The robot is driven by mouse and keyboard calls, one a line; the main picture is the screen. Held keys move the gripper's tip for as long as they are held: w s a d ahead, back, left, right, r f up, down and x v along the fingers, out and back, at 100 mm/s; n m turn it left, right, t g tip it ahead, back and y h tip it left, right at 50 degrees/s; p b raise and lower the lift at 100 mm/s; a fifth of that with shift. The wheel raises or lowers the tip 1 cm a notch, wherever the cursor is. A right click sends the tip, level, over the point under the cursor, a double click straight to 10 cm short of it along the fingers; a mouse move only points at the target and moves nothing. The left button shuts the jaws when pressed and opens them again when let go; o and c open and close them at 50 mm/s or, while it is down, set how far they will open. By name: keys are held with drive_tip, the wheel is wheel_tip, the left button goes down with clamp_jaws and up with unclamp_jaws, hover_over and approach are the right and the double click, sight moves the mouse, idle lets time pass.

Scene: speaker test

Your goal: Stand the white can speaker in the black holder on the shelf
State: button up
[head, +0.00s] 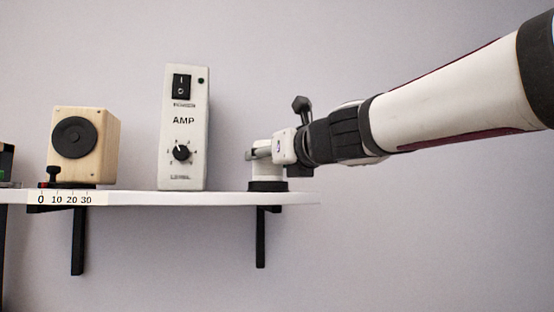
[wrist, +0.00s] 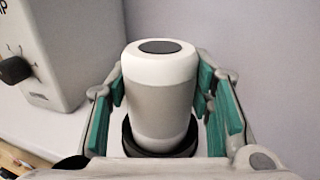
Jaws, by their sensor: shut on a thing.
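The white can speaker (wrist: 160,97) stands upright between the green pads of my gripper (wrist: 160,100) in the wrist view. It has a white upper band, a grey body and a dark disc on top. In the head view the white can speaker (head: 268,171) is partly hidden by my gripper (head: 262,152), which is shut on it. The black holder (head: 268,185) sits on the shelf (head: 230,197) right under the speaker. In the wrist view the holder's dark ring (wrist: 130,140) shows around the speaker's base. I cannot tell whether the base rests fully on the holder's floor.
A white AMP box (head: 184,130) with a switch and knob stands left of the speaker. A wooden speaker (head: 85,145) stands farther left, behind a number scale (head: 66,199). The shelf's right end lies just past the holder. The wall behind is bare.

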drive_tip(key=shift+f, duration=0.15)
drive_tip(key=o, duration=1.5)
drive_tip(key=shift+s+d+r, duration=0.15)
drive_tip(key=shift+s+r, duration=0.05)
drive_tip(key=v, duration=1.1)
drive_tip(key=shift+s+d+p, duration=0.2)
drive_tip(key=shift+s+p, duration=0.05)
drive_tip(key=shift+p, duration=0.1)
drive_tip(key=shift+f, duration=0.15)
